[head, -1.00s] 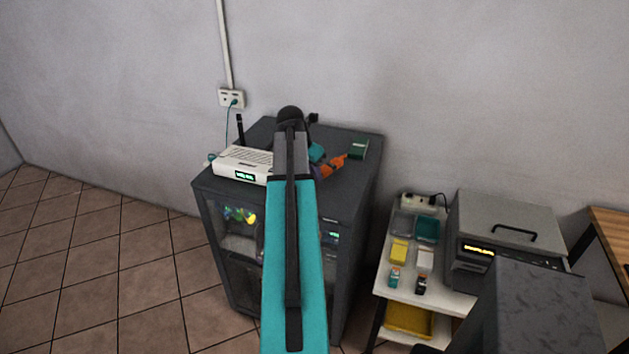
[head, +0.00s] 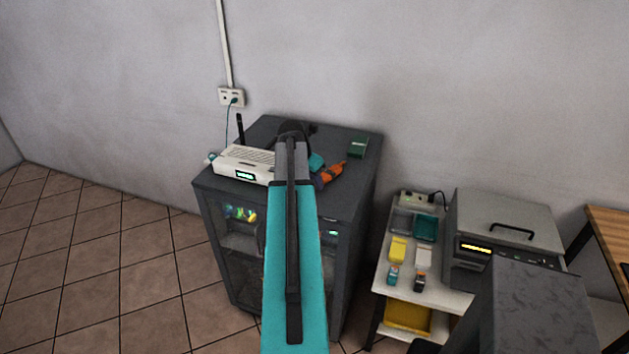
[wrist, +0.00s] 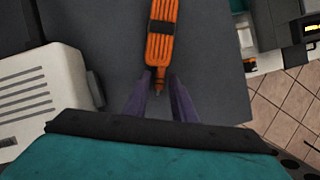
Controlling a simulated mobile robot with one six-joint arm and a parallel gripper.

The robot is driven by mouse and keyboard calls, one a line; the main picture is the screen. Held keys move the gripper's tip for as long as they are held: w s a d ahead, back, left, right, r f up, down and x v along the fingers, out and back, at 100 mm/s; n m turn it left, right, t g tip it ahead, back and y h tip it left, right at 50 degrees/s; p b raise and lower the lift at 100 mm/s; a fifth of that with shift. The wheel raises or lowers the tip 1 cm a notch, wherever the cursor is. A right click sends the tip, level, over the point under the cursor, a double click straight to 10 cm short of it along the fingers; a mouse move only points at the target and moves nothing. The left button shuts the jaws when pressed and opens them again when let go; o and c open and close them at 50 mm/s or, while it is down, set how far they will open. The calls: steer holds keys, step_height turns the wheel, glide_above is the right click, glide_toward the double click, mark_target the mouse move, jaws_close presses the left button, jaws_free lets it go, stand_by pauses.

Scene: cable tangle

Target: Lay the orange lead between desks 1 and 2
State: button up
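The orange lead (wrist: 163,38) is a coiled bundle with a dark band, lying on the dark cabinet top. It also shows in the head view (head: 331,173), right of my arm. My gripper (wrist: 159,84) has its two purple fingers apart at the near end of the bundle, with the thin end of the lead between their tips. Whether they touch it I cannot tell. In the head view my teal arm hides most of the gripper. Desks 1 and 2 cannot be identified here.
A white router (head: 243,164) stands left on the cabinet (head: 359,186); a green box (head: 357,147) lies at its back right. Right are a white trolley (head: 444,296) with small bins, a grey machine (head: 505,222) and a wooden tabletop (head: 609,229). Tiled floor (head: 110,260) is clear at left.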

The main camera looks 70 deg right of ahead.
steer(key=shift+o, duration=0.5)
steer(key=shift+r, duration=0.2)
steer(key=b+v, duration=0.3)
steer(key=v, duration=0.8)
steer(key=shift+r, duration=0.4)
steer(key=shift+w+a, duration=0.1)
steer(key=shift+a, duration=0.05)
